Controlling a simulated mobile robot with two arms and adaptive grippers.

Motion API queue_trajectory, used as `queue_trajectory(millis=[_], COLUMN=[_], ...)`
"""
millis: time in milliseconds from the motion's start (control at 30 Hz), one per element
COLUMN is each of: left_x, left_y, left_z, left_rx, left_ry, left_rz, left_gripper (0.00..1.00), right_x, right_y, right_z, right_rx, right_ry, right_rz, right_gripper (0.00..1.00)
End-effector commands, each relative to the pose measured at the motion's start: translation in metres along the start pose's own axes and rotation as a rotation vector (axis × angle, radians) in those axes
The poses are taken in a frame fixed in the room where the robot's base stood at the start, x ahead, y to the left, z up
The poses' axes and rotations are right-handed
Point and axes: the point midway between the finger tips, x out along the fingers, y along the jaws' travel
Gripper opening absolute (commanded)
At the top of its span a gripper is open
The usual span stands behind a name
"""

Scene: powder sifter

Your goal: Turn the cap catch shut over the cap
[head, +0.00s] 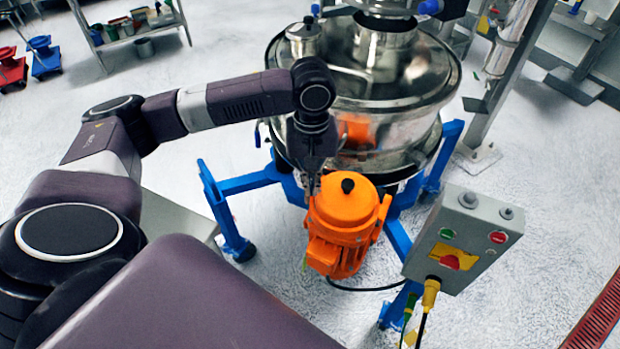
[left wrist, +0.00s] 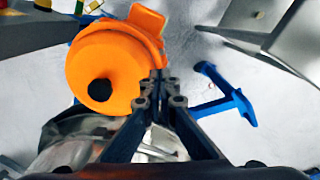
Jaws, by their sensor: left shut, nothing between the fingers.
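An orange motor (head: 342,228) with a round, cap-like top and a black knob (head: 348,185) stands in front of the steel sifter. The same orange round top (left wrist: 105,70) and black knob (left wrist: 99,90) show in the left wrist view. My left gripper (head: 313,190) points down at the left edge of this top, its fingers shut and empty. In the left wrist view its fingertips (left wrist: 160,88) are beside the rim; whether they touch it I cannot tell. I cannot make out a separate cap catch; it may be hidden by the gripper. My right gripper is out of view.
The steel sifter (head: 420,85) stands on a blue frame (head: 235,228) behind the motor. A grey control box (head: 462,240) with buttons is at right. A small steel lidded port (head: 303,38) sits on the sifter top. Open floor surrounds the frame.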

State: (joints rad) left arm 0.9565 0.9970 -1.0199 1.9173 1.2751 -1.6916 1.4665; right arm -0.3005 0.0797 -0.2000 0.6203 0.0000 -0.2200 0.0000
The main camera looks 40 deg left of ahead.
Motion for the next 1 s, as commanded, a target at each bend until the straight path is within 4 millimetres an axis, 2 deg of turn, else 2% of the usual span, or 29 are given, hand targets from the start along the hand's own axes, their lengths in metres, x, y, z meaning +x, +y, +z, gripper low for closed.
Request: queue_trajectory(millis=[1000], left_x=[0.03], left_y=[-0.001], left_z=[0.0], left_rx=[0.0], left_ry=[-0.002], left_rz=[-0.002], left_gripper=[0.0], right_x=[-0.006], right_y=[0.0], right_z=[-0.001], right_rx=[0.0], right_ry=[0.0], right_rz=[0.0], right_gripper=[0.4])
